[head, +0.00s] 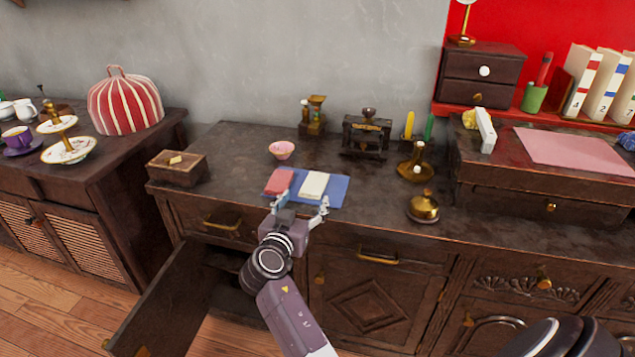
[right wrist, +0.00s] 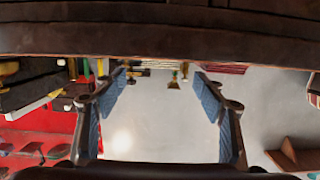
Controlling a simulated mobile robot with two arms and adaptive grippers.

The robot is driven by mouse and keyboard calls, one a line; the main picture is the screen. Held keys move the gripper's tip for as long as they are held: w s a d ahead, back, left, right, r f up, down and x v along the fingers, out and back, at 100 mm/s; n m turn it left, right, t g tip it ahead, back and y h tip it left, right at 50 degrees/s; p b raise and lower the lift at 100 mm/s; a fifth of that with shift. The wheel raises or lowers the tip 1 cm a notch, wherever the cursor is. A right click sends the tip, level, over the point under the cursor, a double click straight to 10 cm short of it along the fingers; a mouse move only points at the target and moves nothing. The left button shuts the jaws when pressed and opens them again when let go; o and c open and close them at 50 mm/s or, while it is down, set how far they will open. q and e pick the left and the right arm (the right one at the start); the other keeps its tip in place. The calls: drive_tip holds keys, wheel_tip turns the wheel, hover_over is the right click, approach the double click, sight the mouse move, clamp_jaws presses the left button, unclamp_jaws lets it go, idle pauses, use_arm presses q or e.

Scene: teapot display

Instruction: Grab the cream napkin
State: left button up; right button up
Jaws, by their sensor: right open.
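The cream napkin (head: 314,185) lies folded on a blue mat (head: 338,192) near the front edge of the dark wooden counter. A red folded napkin (head: 279,182) lies just left of it on the same mat. My right gripper (head: 303,205) is open and empty at the counter's front edge, on the near side of the cream napkin. Its spread blue-padded fingers also show in the right wrist view (right wrist: 160,85), with nothing between them. I cannot make out the napkin in that view. My left gripper is not in view.
A brass pot (head: 423,207) and a brass vessel (head: 415,166) stand to the right. A cabinet door (head: 163,308) hangs open below.

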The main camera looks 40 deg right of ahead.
sight(314, 183)
drive_tip(key=shift+x, duration=0.8)
drive_tip(key=x, duration=0.6)
drive_tip(key=shift+w+r, duration=0.1)
drive_tip(key=shift+w, duration=0.05)
drive_tip(key=c, duration=1.3)
